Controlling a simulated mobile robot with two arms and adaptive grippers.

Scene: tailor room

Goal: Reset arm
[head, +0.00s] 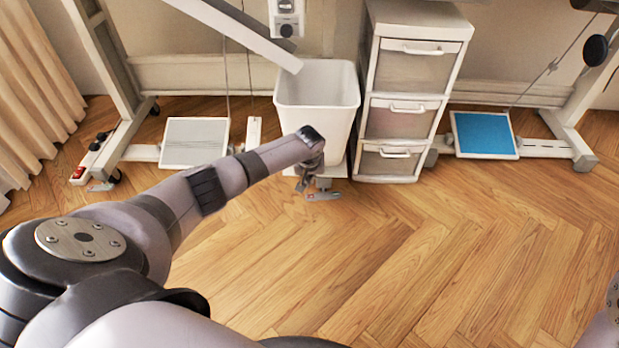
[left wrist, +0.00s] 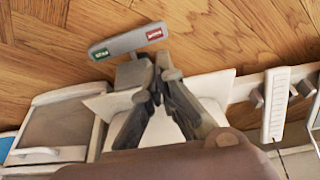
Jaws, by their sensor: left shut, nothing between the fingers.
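My left arm reaches across the head view from the lower left. My left gripper (head: 311,172) is at its far end, small in the view, in front of the lower part of the white bin. In the left wrist view my left gripper (left wrist: 161,68) has its fingertips together with nothing held. The pedal (head: 323,195) also shows below the gripper in the head view. My right gripper is not in view; only a bit of that arm shows at the lower right edge.
The open white bin (head: 341,84) stands against the back, right beside a white drawer unit (head: 405,83). Table legs with a grey treadle (head: 195,141) are at left, and a blue treadle (head: 484,133) at right. A curtain (head: 35,90) hangs at far left. The wooden floor (head: 430,270) in front is clear.

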